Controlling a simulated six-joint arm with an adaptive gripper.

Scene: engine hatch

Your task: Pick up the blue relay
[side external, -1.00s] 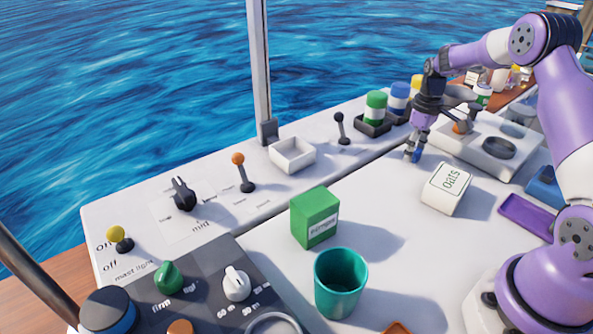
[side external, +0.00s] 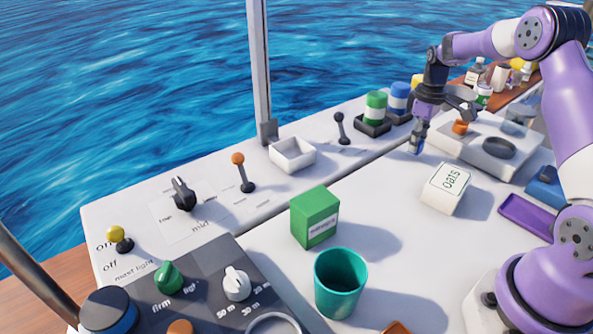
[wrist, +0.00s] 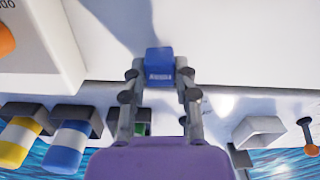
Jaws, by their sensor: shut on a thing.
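The blue relay (wrist: 159,66) is a small blue block with a pale label, held between the fingertips of my gripper (wrist: 160,76) in the wrist view. In the side external view my gripper (side external: 418,141) points down over the white surface, left of the oats box. It is shut on the relay, which is small and mostly covered by the fingers there. The relay appears to be a little above the surface.
The white oats box (side external: 446,188) stands close to the right. A grey-white stove unit (side external: 475,148) is behind it. Green (side external: 375,106) and blue-striped (side external: 399,97) cylinders stand in dark holders at the back. A green box (side external: 315,218) and teal cup (side external: 340,284) stand nearer.

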